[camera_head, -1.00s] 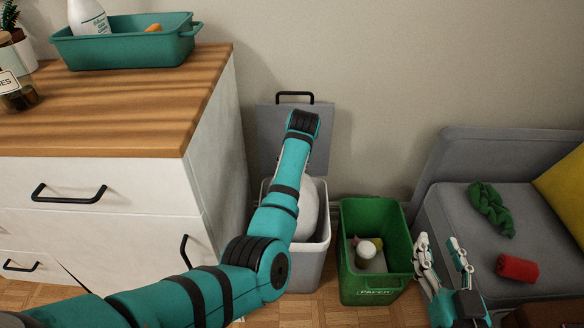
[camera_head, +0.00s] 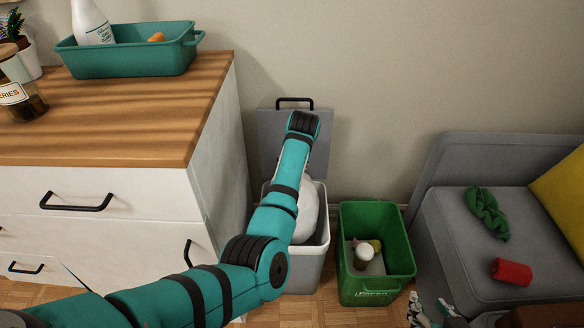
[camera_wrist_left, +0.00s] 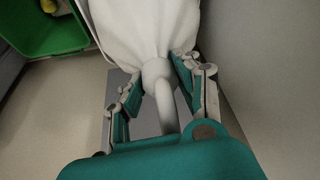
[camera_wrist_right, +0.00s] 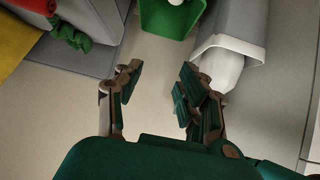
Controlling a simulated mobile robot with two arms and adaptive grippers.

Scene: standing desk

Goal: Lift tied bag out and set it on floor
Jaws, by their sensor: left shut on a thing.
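The tied white bag (camera_head: 307,216) stands in the open light-grey bin (camera_head: 304,272), its upper part showing above the rim and partly hidden by my left arm. In the left wrist view, my left gripper (camera_wrist_left: 158,76) is shut around the narrow tied neck of the bag (camera_wrist_left: 140,28). In the head view that gripper is hidden behind its own arm. My right gripper (camera_head: 432,314) is low at the bottom edge, right of the bins. In the right wrist view it (camera_wrist_right: 160,72) is open and empty, with the bag (camera_wrist_right: 222,70) apart from it.
The grey lid (camera_head: 268,135) stands raised against the wall. A green paper bin (camera_head: 352,290) with some contents stands right of the grey bin. A white cabinet (camera_head: 215,190) stands close on the left. A grey sofa (camera_head: 450,235) is on the right. Some wood floor (camera_head: 255,312) shows in front.

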